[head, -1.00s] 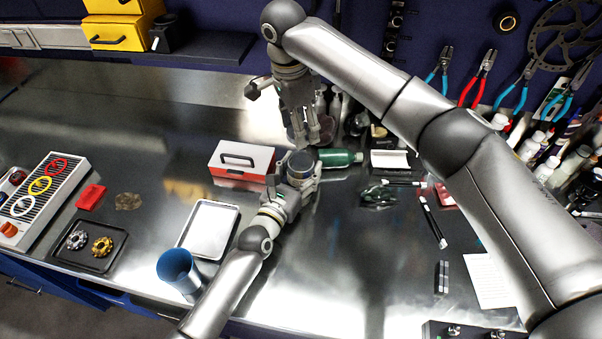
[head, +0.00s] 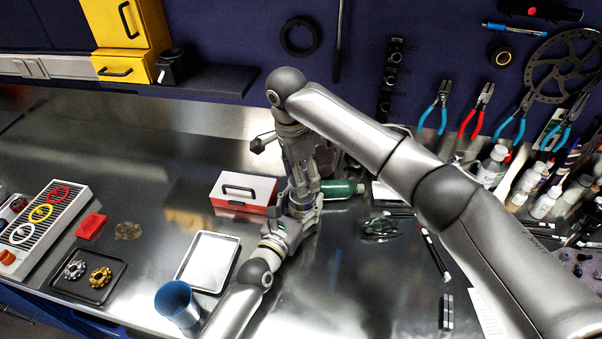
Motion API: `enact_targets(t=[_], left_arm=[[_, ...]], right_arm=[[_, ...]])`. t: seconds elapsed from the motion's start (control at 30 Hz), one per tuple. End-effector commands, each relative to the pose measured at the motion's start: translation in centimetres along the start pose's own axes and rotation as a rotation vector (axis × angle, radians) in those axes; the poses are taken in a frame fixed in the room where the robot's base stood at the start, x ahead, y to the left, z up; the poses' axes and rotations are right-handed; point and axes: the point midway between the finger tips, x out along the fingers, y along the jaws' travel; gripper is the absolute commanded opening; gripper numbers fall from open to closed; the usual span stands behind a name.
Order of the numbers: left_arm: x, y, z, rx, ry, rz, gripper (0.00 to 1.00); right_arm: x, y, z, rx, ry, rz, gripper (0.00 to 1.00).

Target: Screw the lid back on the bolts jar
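My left gripper (head: 302,203) is low over the bench, its fingers around the jar, which is now almost wholly hidden by the two grippers. My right gripper (head: 300,185) points down from above, with its fingertips right at the top of the jar, directly over the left gripper. The lid cannot be made out between the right fingers. Whether the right fingers are closed on anything is hidden at this angle.
A red and white toolbox (head: 243,191) stands just left of the grippers. A green bottle (head: 342,188) lies just right of them. A silver tray (head: 208,261) and a blue cup (head: 177,302) are at front left. Bare bench lies front right of the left gripper.

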Motion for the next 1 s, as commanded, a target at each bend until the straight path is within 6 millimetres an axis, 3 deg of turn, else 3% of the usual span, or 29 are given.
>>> enact_targets(t=[0.4,1.0], left_arm=[[0.0,0.0,0.1,0.0,-0.001,0.0,0.16],[0.0,0.0,0.1,0.0,-0.001,0.0,0.16]], right_arm=[[1.8,0.0,0.2,0.0,0.0,0.001,0.47],[1.9,0.0,0.2,0.001,0.0,0.0,0.47]])
